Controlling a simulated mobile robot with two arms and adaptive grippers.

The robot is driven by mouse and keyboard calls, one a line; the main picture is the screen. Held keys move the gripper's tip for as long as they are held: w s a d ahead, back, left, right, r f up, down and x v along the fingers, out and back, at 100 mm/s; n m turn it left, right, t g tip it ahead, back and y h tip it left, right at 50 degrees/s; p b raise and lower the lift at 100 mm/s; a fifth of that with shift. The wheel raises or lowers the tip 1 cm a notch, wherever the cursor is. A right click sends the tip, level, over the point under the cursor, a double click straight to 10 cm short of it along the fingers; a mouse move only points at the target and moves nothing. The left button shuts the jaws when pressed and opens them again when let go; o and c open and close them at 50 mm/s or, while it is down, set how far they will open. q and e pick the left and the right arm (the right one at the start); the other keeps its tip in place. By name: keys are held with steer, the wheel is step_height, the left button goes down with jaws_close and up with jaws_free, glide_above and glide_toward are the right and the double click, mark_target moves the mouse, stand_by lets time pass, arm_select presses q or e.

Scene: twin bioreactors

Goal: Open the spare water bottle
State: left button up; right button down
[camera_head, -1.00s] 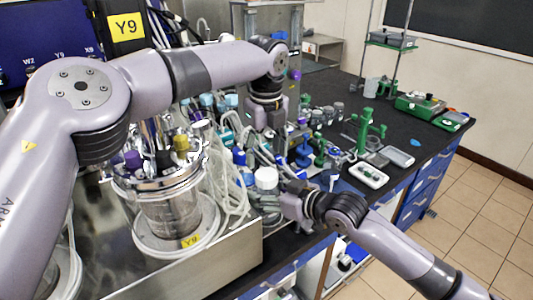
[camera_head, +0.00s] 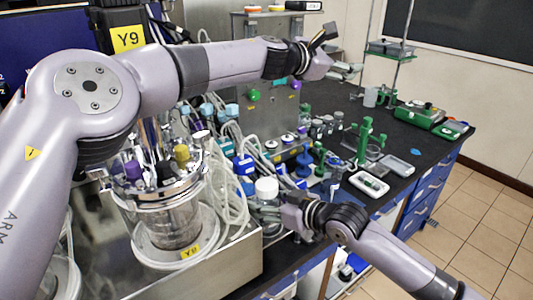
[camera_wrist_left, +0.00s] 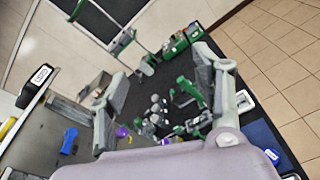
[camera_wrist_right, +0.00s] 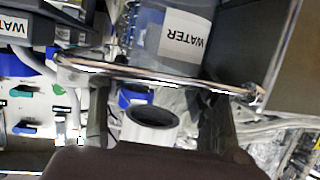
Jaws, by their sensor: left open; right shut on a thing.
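A clear bottle with a white top (camera_head: 267,187), which I take for the spare water bottle, stands right of the near glass reactor in the head view. In the right wrist view, a white round piece with a dark hollow (camera_wrist_right: 152,117) shows between the fingers. I cannot tell whether it is a cap or a neck. My left gripper (camera_head: 336,54) is open and empty, raised above the back of the bench; its spread fingers show in the left wrist view (camera_wrist_left: 160,95).
The glass reactor (camera_head: 170,215) with tubing stands left of the bottle. Green stands (camera_head: 364,140) and a small white tray (camera_head: 368,183) are on the black bench to the right. A container labelled WATER (camera_wrist_right: 185,35) shows behind a metal rim in the right wrist view.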

arm_select(q)
steer(key=s+d+f+m+g, duration=0.2)
steer(key=s+f+m+g, duration=0.3)
steer(key=m, duration=0.1)
steer(key=m+g+y, duration=0.5)
steer(key=m+y, duration=0.2)
steer(key=y, duration=0.6)
glide_above(267, 184)
step_height(267, 184, down, 12)
steer(key=shift+f, duration=0.2)
steer(key=shift+a+f, duration=0.1)
steer(key=shift+f, duration=3.85)
steer(key=shift+c, duration=0.4)
